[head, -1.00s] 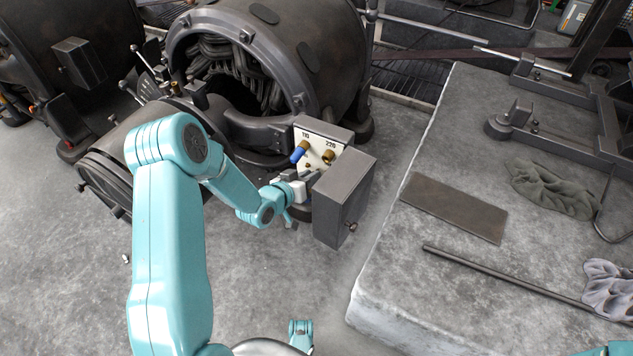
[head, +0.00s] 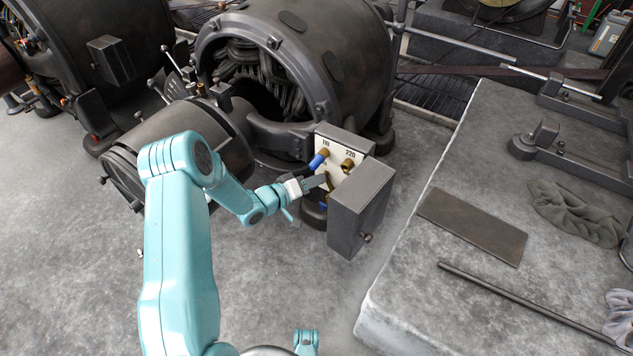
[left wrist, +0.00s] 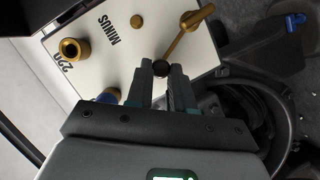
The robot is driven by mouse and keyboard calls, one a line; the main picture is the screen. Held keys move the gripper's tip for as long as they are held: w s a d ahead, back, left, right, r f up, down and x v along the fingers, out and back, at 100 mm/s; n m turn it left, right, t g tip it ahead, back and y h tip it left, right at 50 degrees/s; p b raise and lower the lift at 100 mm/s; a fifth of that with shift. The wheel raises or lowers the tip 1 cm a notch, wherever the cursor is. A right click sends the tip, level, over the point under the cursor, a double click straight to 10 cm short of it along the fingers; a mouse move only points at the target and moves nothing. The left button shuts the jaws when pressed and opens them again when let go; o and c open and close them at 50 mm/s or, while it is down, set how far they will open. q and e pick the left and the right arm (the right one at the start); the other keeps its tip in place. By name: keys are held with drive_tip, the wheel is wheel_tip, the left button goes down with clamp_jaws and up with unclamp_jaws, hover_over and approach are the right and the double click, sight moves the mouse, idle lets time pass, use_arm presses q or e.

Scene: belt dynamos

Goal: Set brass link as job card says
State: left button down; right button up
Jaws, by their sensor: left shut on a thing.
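The brass link (left wrist: 185,38) is a slim brass bar with a dark knob (left wrist: 161,68) at its lower end, on a white panel (left wrist: 118,58) marked MINUS and 220. My left gripper (left wrist: 161,80) is shut on that knob. In the head view my left gripper (head: 322,181) is at the lower left of the panel, partly hiding the link. Above it are a post marked 110 with a blue sleeve (head: 318,160) and a bare brass post (head: 347,165) marked 220. I cannot make out a job card. My right gripper is not in view.
The panel's box has a grey door (head: 358,208) standing open just right of my gripper. A dynamo (head: 325,65) rises behind. A stone plinth (head: 420,290) at right bears a dark plate (head: 473,226), a rod (head: 520,305) and a green cloth (head: 575,213).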

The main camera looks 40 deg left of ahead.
use_arm(q)
drive_tip(key=shift+a, duration=0.2)
idle(0.4)
drive_tip(key=c, duration=1)
unclamp_jaws()
drive_tip(key=shift+f, duration=0.1)
drive_tip(key=p+v, duration=0.5)
drive_tip(key=v, duration=1.1)
drive_tip(key=shift+s, duration=0.2)
